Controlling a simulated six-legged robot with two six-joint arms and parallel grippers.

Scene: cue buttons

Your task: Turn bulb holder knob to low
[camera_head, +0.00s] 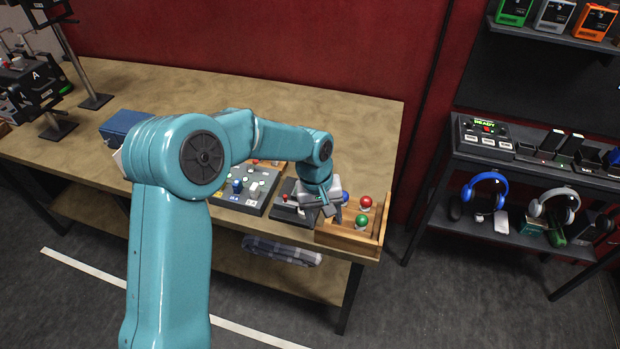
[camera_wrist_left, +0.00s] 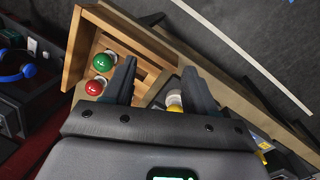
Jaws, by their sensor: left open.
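My left gripper (camera_head: 325,212) is open and reaches down over a dark box (camera_head: 287,208), beside a wooden tray. The dark box may be the bulb holder; my gripper hides much of it, and I cannot make out its knob or setting. In the left wrist view, the two dark fingers of my gripper (camera_wrist_left: 160,82) are apart. A small white and yellow part (camera_wrist_left: 174,102) shows between them, close to the right finger. I cannot tell whether a finger touches it. My right gripper is not in view.
The wooden tray (camera_head: 345,240) holds a red bulb (camera_head: 366,202), a green bulb (camera_head: 362,221) and a partly hidden blue one (camera_head: 349,195). A grey panel with switches (camera_head: 247,190) lies left of the dark box. A shelf with headphones (camera_head: 485,185) stands right, across a gap.

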